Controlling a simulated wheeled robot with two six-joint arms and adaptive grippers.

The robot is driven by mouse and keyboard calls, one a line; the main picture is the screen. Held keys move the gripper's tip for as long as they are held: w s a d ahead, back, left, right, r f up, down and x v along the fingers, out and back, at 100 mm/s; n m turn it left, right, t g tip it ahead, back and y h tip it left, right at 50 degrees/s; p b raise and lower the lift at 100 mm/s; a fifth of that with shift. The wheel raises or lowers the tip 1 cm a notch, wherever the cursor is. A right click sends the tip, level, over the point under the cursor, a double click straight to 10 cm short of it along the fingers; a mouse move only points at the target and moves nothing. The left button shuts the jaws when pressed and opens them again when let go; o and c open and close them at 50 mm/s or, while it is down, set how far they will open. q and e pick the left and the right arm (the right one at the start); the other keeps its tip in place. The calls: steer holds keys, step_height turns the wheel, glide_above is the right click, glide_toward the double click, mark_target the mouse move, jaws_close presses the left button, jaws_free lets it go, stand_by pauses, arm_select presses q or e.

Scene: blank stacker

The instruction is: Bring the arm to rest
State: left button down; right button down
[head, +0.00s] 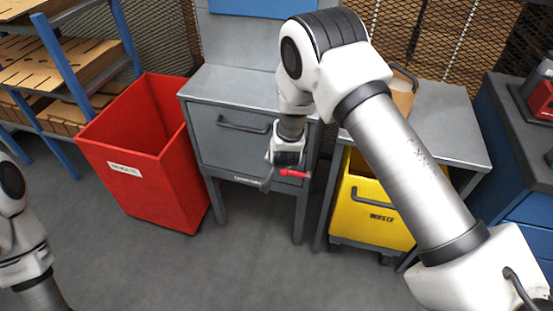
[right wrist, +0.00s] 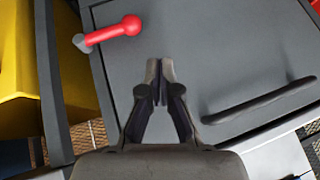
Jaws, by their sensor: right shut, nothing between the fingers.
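My right arm reaches in from the right in the head view, bent over at the elbow. Its gripper (head: 266,184) points down in front of the grey cabinet (head: 220,146). In the right wrist view the fingers (right wrist: 160,70) are together and empty, over the cabinet's grey front. A red-handled lever (head: 294,173) is just right of the gripper in the head view; the lever also shows upper left in the right wrist view (right wrist: 112,32), apart from the fingers. Of my left arm only links show at the left edge; its gripper is out of view.
A red bin (head: 150,185) stands left of the cabinet, near a blue shelf rack (head: 62,60) with cardboard. A yellow bin (head: 372,220) sits under the grey table (head: 440,120) at right. A blue workbench (head: 525,150) is far right. The front floor is open.

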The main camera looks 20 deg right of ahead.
steer(key=s+d+f+g+p, duration=0.1)
steer(key=s+f, duration=0.2)
steer(key=s, duration=0.3)
steer(key=s+d+f+n+g+p, duration=0.1)
steer(key=s+f+g, duration=0.15)
steer(key=s, duration=0.35)
steer(key=s+f+g+p, duration=0.1)
steer(key=s+f, duration=0.3)
steer(key=s, duration=0.3)
steer(key=s+a+r+n+g+y, duration=0.1)
steer(key=s+n, duration=0.2)
steer(key=s, duration=0.6)
steer(key=s+r+n+g, duration=0.1)
steer(key=s+n, duration=0.3)
steer(key=s, duration=0.6)
steer(key=shift+s+a+g+y, duration=0.25)
steer(key=shift+a+g+y, duration=0.15)
steer(key=shift+g, duration=0.05)
steer(key=shift+r, duration=0.1)
